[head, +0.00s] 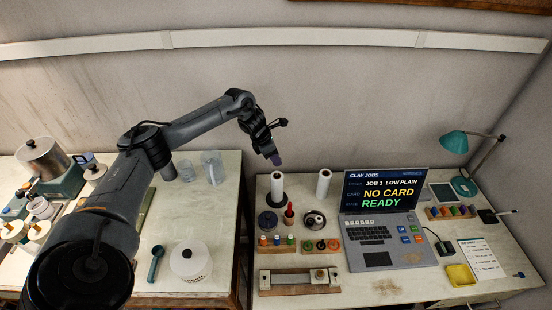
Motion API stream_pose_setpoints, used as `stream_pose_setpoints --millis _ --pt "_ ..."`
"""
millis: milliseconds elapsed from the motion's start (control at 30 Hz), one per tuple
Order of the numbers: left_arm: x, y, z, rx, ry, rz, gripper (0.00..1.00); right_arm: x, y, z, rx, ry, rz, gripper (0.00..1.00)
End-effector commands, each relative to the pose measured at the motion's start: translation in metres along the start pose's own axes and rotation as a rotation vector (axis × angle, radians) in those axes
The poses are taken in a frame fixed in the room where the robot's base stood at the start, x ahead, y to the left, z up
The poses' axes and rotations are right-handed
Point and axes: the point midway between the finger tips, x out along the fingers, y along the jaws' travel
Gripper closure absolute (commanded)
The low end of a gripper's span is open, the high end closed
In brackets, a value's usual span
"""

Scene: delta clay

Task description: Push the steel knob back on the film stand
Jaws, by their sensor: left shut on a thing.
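My left gripper (274,158) reaches in from the left and hangs, pointing down, in the air above the back left of the right-hand table. It is shut on a small purplish thing (277,161), too small to identify as the steel knob. Below it, a white roll (277,185) stands upright on a dark round base, which looks like the film stand (280,201). The gripper is apart from the roll. I cannot make out a steel knob on the stand. My right gripper is not in view.
A second white roll (323,183) stands to the right, near an open laptop (384,240). A dark round pot (268,221), a red-handled tool (289,212) and small wooden racks crowd the front. A teal lamp (453,141) is at right. A gap separates the two tables.

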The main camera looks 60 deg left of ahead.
Motion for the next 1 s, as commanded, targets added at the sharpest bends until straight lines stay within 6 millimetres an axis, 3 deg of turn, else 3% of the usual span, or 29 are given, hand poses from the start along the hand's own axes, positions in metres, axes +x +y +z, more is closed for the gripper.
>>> stream_pose_setpoints --millis 500,1000 --pt "0.041 0.000 -0.016 0.000 0.000 0.000 0.97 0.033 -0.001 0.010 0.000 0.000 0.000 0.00" --pt "0.048 0.000 -0.019 0.000 -0.001 0.000 0.97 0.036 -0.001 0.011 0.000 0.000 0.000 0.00"
